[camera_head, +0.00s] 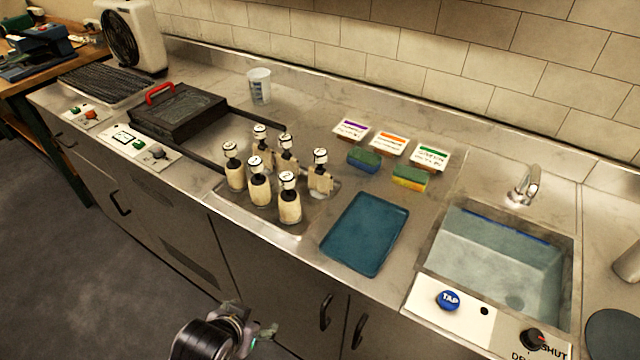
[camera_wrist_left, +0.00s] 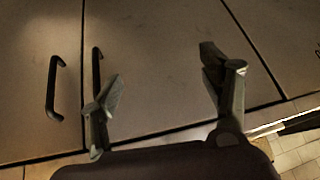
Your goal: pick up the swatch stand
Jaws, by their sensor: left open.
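I cannot tell for sure which thing is the swatch stand. Several cream bottles with dark necks and white tops (camera_head: 289,208) stand on a metal tray (camera_head: 262,222) in the middle of the counter. Behind and right of them are a purple-striped card (camera_head: 350,130), an orange-striped card (camera_head: 389,144) and a green-striped card (camera_head: 429,157). My left gripper (camera_head: 262,336) is low in front of the cabinets, below the counter edge and apart from everything on it. In the left wrist view the gripper (camera_wrist_left: 160,85) is open and empty, facing cabinet doors. My right gripper is not in view.
A blue tray (camera_head: 364,234) lies right of the bottles, with two sponges (camera_head: 410,178) behind it. A sink (camera_head: 502,262) is at the right. A dark box with a red handle (camera_head: 178,112) and a cup (camera_head: 259,86) are at the left. Cabinet handles (camera_head: 326,312) stick out.

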